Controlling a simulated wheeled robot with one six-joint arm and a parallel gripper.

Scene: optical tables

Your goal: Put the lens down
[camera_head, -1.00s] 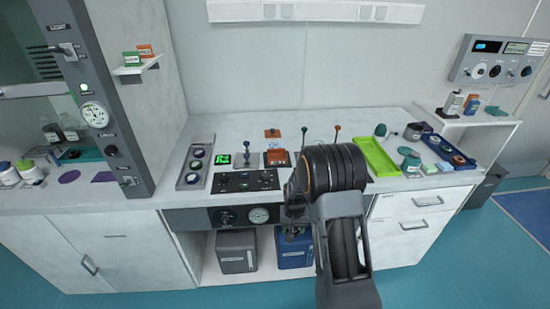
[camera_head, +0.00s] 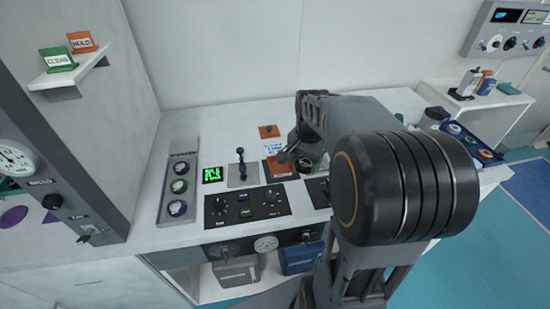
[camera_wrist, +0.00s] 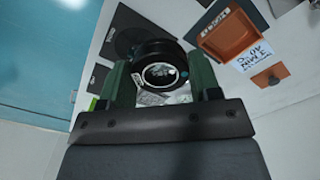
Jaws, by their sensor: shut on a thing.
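The lens (camera_wrist: 159,74), a round glass in a thick black ring mount, sits between the two green fingers of my gripper (camera_wrist: 162,80) in the wrist view. My gripper is shut on it. In the head view my gripper (camera_head: 306,152) is over the middle of the white bench, just right of the orange tray. My own arm covers much of that area, and I cannot make out the lens clearly there. Whether the lens touches the surface below cannot be told.
An orange tray (camera_head: 281,168) with a label lies beside my gripper; it also shows in the wrist view (camera_wrist: 235,38). Left of it are a small lever (camera_head: 241,165), a green display (camera_head: 212,175) and a black knob panel (camera_head: 247,206). The bench behind the display is clear.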

